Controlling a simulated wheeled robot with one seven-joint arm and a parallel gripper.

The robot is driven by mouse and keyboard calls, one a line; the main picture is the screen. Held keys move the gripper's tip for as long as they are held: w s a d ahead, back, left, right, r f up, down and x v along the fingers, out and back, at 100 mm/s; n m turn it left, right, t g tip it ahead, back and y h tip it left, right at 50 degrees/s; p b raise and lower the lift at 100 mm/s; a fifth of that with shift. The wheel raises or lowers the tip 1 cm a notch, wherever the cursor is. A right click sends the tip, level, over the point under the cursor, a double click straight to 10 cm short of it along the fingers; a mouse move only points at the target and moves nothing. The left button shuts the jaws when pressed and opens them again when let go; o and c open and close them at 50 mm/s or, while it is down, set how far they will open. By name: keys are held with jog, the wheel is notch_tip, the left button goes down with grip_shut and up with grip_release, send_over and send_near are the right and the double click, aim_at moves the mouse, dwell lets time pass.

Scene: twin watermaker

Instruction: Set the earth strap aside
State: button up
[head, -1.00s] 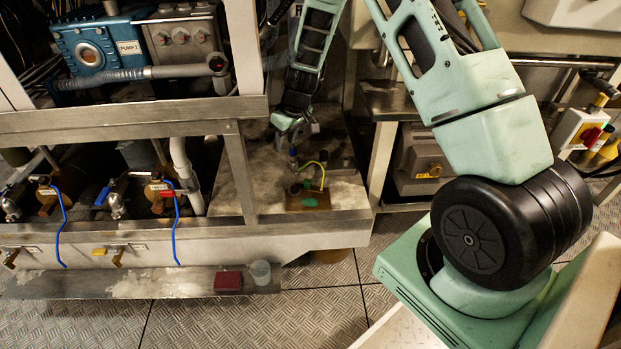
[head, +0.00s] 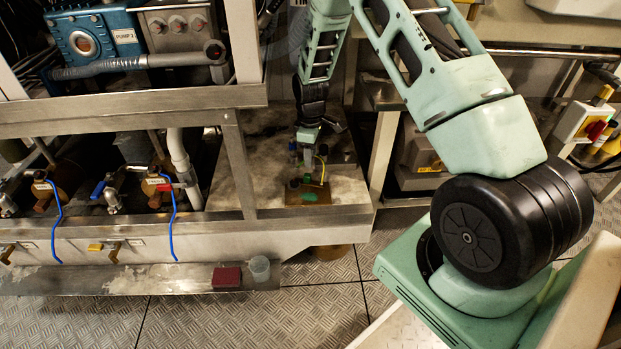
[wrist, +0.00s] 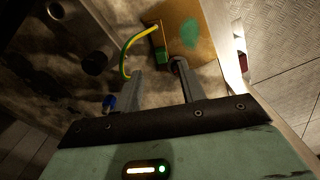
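The earth strap, a thin yellow-green cable, arches up beside a brass-coloured plate (head: 294,198) in the head view. In the wrist view the strap (wrist: 129,46) curves from the top of the plate (wrist: 180,22) down to the left, past the left fingertip. A green block (wrist: 159,52) sits at the plate's edge, and a green patch marks the plate's face. My gripper (head: 308,160) points down just above the plate. In the wrist view my gripper (wrist: 156,76) is open, with nothing between its fingers. A dark round part is partly hidden by the right fingertip.
A steel frame post (head: 238,165) stands left of the stained shelf (head: 345,190). Valves with blue cables hang further left. A red block (head: 227,277) and a grey cup (head: 260,268) stand on the low ledge. A dark cylinder (wrist: 97,62) is left in the wrist view.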

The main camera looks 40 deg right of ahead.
aim_at(310, 176)
notch_tip(310, 176, down, 8)
jog(key=shift+f+b, duration=0.2)
jog(key=shift+b, duration=1)
grip_shut()
